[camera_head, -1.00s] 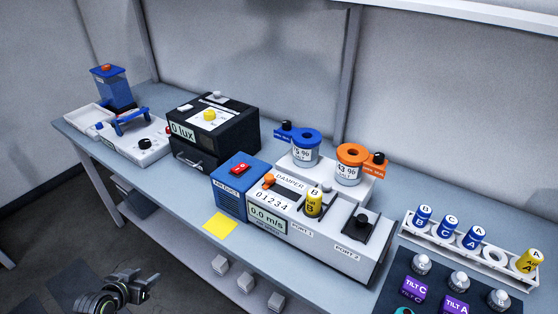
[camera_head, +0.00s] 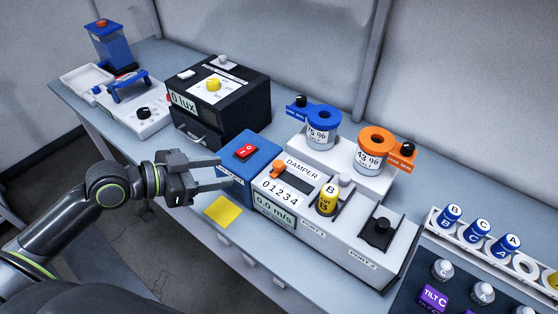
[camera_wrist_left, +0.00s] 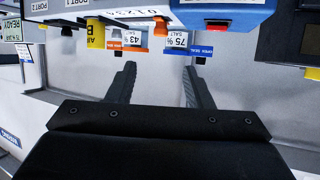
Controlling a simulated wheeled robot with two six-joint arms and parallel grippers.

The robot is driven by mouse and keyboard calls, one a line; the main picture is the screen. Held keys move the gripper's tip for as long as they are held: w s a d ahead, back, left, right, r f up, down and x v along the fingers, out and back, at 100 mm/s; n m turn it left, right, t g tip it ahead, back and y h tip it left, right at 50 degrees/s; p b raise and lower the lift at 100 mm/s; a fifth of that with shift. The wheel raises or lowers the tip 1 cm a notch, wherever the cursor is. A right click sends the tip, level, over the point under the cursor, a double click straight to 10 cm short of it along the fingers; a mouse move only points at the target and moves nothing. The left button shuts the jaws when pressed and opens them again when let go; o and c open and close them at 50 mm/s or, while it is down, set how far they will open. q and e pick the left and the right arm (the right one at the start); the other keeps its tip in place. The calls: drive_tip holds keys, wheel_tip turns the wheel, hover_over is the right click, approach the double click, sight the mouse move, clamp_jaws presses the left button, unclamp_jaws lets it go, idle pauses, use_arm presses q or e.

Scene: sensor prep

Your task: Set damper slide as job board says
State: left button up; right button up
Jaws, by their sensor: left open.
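The damper slide's orange knob (camera_head: 278,167) sits at the left, 0 end of its slot, above a 0 to 4 scale (camera_head: 281,193) on the white airflow unit (camera_head: 340,240). The unit's display (camera_head: 275,213) reads 0.0 m/s. My left gripper (camera_head: 224,172) is open and empty, left of the knob and in front of the blue box with the red switch. In the left wrist view, which is upside down, the knob (camera_wrist_left: 161,27) shows beyond and between the open fingers, not touched. I cannot make out a job board. My right gripper is not in view.
The blue box (camera_head: 250,165) with a red switch adjoins the unit's left side. A yellow bottle (camera_head: 328,201) stands at port 1. Blue-topped and orange-topped salt jars (camera_head: 322,125) stand behind. A yellow note (camera_head: 223,211) lies on the bench. A black lux box (camera_head: 240,105) stands further left.

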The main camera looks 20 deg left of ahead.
sight(277, 164)
use_arm(q)
drive_tip(key=p+x, duration=0.2)
drive_tip(key=x, duration=1.3)
drive_tip(key=shift+x, duration=0.75)
drive_tip(key=shift+a+f, duration=0.1)
drive_tip(key=shift+f, duration=0.05)
clamp_jaws()
